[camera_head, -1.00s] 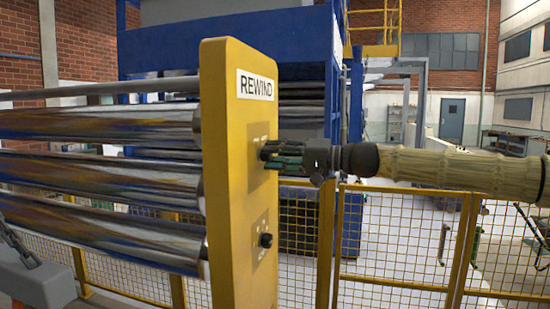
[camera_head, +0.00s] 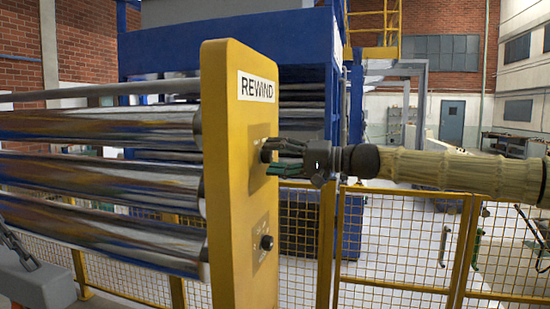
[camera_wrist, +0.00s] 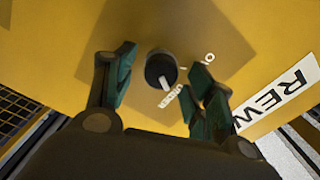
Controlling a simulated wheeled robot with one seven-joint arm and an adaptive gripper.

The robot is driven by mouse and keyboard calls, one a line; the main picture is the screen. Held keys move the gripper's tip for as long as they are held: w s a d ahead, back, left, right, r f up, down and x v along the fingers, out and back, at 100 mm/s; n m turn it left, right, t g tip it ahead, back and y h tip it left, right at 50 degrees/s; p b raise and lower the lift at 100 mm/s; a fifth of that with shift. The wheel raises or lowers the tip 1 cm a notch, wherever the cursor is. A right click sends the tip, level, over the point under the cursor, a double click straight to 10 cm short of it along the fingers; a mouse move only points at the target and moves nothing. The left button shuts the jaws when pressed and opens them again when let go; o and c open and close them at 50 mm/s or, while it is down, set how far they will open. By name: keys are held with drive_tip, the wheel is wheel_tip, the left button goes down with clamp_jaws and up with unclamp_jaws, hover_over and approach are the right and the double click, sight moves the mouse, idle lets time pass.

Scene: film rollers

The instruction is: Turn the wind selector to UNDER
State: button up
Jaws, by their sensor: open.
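The wind selector is a round black knob (camera_wrist: 160,70) with a white pointer, on a grey-brown plate on the yellow REWIND panel. In the wrist view the pointer slants down and slightly right, towards the printed word UNDER (camera_wrist: 174,97). A second label, starting with O, is partly hidden by the right finger. My gripper (camera_wrist: 162,66) is open, its green-padded fingers on either side of the knob with gaps visible. In the head view my gripper (camera_head: 272,160) is at the panel's upper knob, which its fingers partly hide. Whether the fingertips reach around the knob is unclear.
A second black knob (camera_head: 266,243) sits lower on the yellow panel (camera_head: 228,190). Shiny rollers (camera_head: 100,175) run left from the panel. A yellow mesh fence (camera_head: 400,250) stands behind my arm, with a blue machine (camera_head: 225,45) beyond.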

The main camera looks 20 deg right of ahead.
drive_tip(key=v, duration=1.2)
drive_tip(key=shift+w, duration=0.1)
idle(0.5)
